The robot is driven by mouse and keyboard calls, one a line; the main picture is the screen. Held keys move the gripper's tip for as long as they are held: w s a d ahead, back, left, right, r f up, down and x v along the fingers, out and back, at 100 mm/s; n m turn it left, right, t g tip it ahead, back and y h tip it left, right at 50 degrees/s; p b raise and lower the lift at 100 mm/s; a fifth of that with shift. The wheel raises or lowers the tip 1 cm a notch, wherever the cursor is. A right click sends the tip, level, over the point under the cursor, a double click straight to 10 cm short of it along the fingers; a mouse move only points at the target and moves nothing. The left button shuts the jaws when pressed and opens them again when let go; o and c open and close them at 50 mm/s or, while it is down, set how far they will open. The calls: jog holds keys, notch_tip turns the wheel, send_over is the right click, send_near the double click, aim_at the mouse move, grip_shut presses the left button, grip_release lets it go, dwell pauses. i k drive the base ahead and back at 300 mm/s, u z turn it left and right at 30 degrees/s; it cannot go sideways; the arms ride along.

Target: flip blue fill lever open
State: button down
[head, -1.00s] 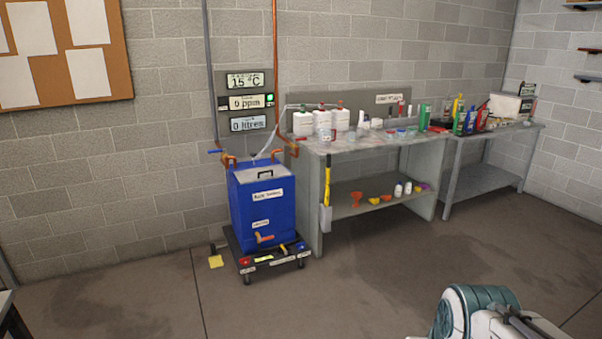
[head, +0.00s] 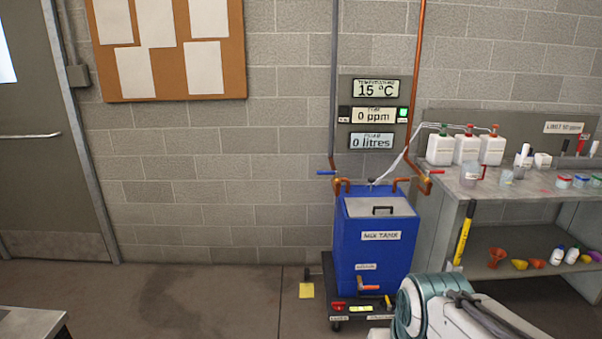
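The blue fill lever (head: 327,172) is a small blue handle at the lower end of the grey pipe, left of the mix tank's top. It lies roughly level, pointing left. The blue mix tank (head: 372,250) stands below it on a dark wheeled base. A red lever (head: 436,172) sits at the foot of the copper pipe on the right. My arm shows at the bottom right, in front of the tank's base. My gripper is not in view.
A grey workbench (head: 445,205) with bottles and jars stands right of the tank. A wall panel (head: 374,112) reads 15 °C, 0 ppm and 0 litres. A grey table corner (head: 35,322) is at the bottom left.

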aim_at(326, 172)
jog(key=u, duration=0.05)
jog(key=i, duration=2.85)
